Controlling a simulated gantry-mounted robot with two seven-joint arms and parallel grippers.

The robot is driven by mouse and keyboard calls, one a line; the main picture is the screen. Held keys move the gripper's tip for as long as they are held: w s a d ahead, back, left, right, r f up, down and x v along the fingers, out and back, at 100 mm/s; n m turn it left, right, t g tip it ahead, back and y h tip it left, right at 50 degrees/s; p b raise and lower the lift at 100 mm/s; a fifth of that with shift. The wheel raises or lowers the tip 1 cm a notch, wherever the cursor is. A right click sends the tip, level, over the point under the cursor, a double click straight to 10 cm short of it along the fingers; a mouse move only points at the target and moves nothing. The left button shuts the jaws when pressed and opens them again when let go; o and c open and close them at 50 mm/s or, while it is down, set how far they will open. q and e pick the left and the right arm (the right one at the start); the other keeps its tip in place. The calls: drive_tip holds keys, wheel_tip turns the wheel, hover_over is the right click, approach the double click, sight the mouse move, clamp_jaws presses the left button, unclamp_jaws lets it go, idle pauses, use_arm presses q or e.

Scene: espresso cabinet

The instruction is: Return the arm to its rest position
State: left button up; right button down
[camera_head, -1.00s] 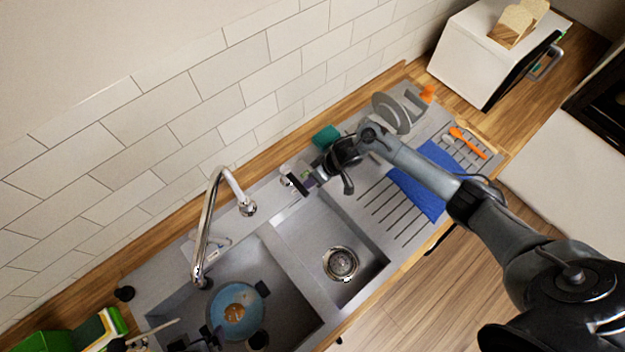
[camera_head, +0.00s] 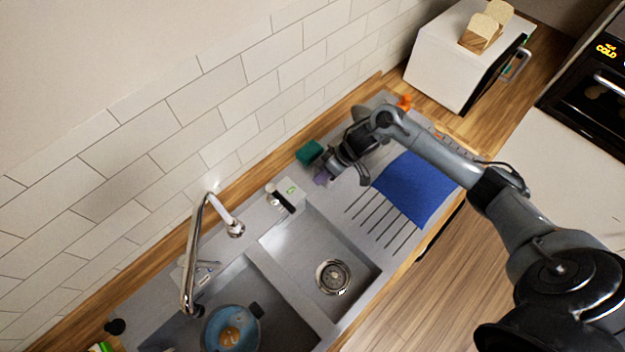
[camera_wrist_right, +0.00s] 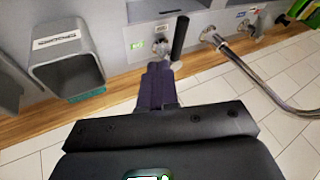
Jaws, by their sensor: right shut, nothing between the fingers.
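My right arm comes in from the lower right in the head view and reaches over the drainboard. Its gripper (camera_head: 323,178) is over the far edge of the sink unit, beside the green sponge. In the right wrist view the purple fingers (camera_wrist_right: 157,87) are shut together with nothing between them. They point at the grey panel with a green mark (camera_wrist_right: 158,45) and a dark lever. My left gripper is not in view.
A chrome faucet (camera_head: 193,250) arches over the sink, where a blue pan (camera_head: 231,330) sits. A green sponge (camera_head: 309,152) is behind my right gripper. A blue cloth (camera_head: 416,188) lies on the drainboard. A white appliance (camera_head: 445,68) carries bread. The right basin (camera_head: 300,250) is empty.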

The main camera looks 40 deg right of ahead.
drive_tip(key=s+a+f+g+y+p, duration=0.2)
drive_tip(key=s+a+f, duration=0.4)
drive_tip(key=s+a, duration=0.45)
drive_tip(key=s+a+r+m+t+p, duration=0.1)
drive_tip(key=s+a+r+t, duration=0.1)
drive_tip(key=s+a, duration=0.3)
drive_tip(key=s+a+r+m+t+p, duration=0.1)
drive_tip(key=s+a+r, duration=0.1)
drive_tip(key=a, duration=0.5)
drive_tip(key=s+d+r+h, duration=0.4)
drive_tip(key=d+r+h, duration=0.3)
drive_tip(key=d+r, duration=0.4)
drive_tip(key=d, duration=0.2)
drive_tip(key=shift+d+r+n+h, duration=0.3)
drive_tip(key=shift+r, duration=0.05)
